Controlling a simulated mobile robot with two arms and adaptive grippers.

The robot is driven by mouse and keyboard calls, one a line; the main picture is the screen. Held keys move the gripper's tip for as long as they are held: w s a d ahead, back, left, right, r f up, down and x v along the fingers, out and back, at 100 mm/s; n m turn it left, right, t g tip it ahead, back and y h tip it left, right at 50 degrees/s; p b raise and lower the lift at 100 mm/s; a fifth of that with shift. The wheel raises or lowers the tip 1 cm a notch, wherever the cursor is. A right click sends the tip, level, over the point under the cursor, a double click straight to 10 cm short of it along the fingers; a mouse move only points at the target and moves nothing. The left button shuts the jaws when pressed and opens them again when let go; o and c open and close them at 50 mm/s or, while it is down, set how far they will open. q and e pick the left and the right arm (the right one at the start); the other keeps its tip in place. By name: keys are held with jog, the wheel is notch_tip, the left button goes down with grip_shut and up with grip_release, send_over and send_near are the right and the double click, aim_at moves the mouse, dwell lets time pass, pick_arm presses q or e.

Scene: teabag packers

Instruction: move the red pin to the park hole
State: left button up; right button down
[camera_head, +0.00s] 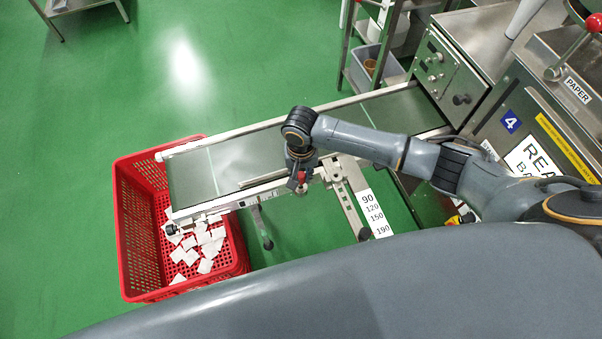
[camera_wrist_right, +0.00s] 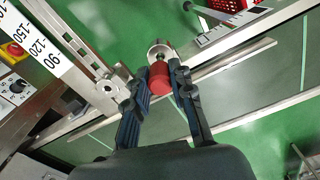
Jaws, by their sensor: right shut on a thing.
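The red pin (camera_wrist_right: 160,76) is between the two fingers of my right gripper (camera_wrist_right: 163,78), which is shut on its red head. In the head view the red (camera_head: 302,177) shows small under my right gripper (camera_head: 300,182), at the near rail of the conveyor. A round steel part (camera_wrist_right: 158,48) shows just beyond the red head; I cannot tell whether the pin sits in it. A steel block with a round hole (camera_wrist_right: 109,87) is left of the pin in the wrist view, at the end of a slotted bar. Which hole is the park hole is unclear. My left gripper is not in view.
The conveyor (camera_head: 240,160) runs under my right arm. A scale plate marked 90 to 190 (camera_head: 374,215) lies beside the slotted bar (camera_head: 347,196). A red crate (camera_head: 135,235) with several white teabags (camera_head: 200,245) stands left. Machine cabinets stand right.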

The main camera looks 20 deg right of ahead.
aim_at(301, 182)
jog(key=shift+f+b, duration=0.7)
jog(key=shift+f, duration=1.25)
jog(key=c, duration=1.1)
grip_release()
jog(key=shift+r, duration=0.15)
notch_tip(301, 182, up, 12)
jog(key=shift+f, duration=0.1)
